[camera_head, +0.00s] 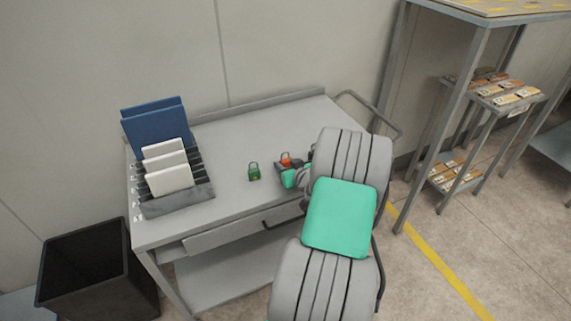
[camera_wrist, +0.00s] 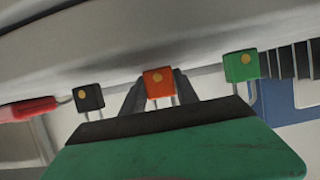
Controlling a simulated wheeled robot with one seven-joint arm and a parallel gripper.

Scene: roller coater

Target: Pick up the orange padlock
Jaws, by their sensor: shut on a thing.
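The orange padlock (camera_head: 286,157) is on the right part of the grey workbench in the head view, partly hidden by my gripper (camera_head: 284,169). In the wrist view the orange padlock (camera_wrist: 158,84) sits between the two dark fingers of my gripper (camera_wrist: 158,90), which are shut on it. Its shackle points down in that picture. From these frames I cannot tell whether it touches the bench top.
A green padlock (camera_head: 254,172) stands left of my gripper; a black padlock (camera_wrist: 88,98) is on its other side. A red-handled item (camera_wrist: 28,109) lies beyond it. A rack (camera_head: 176,201) with blue and white boards fills the bench's left. A black bin (camera_head: 97,267) stands beside the bench.

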